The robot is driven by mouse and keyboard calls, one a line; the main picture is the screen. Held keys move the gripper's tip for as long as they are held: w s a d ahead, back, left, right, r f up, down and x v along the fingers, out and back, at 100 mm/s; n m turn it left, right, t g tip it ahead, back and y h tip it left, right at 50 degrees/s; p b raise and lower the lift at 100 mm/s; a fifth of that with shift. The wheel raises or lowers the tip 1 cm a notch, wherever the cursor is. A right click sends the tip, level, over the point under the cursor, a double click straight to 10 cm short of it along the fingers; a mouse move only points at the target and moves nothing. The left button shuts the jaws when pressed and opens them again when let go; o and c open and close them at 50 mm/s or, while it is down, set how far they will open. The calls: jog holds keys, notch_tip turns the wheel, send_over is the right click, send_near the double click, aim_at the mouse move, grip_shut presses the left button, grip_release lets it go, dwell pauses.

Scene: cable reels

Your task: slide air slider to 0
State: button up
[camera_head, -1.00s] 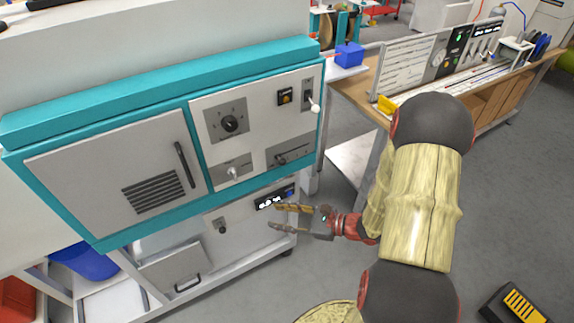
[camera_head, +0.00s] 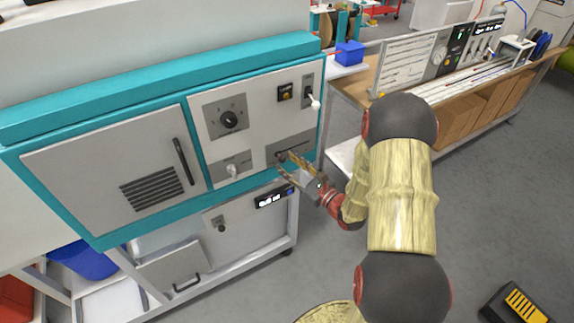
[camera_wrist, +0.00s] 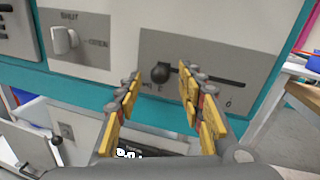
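A "0" mark shows below the right part of the slot. In the head view the slider plate (camera_head: 301,143) is at the lower right of the white panel, partly covered by my fingers. My gripper (camera_head: 285,161) is open at the plate. In the wrist view its yellow fingers (camera_wrist: 159,80) stand left and right of the knob, with gaps visible. I cannot tell how far the tips are from the plate.
A switch marked "SHUT" (camera_wrist: 65,40) is left of the slider plate. A rotary dial (camera_head: 228,119) and a white-tipped lever (camera_head: 314,102) are higher on the panel. A lower unit with a display (camera_head: 273,198) sits below. A workbench (camera_head: 350,94) stands to the right.

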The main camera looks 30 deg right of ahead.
jog(key=shift+w+a, duration=0.1)
jog(key=shift+w, duration=0.45)
grip_shut()
dwell(0.6)
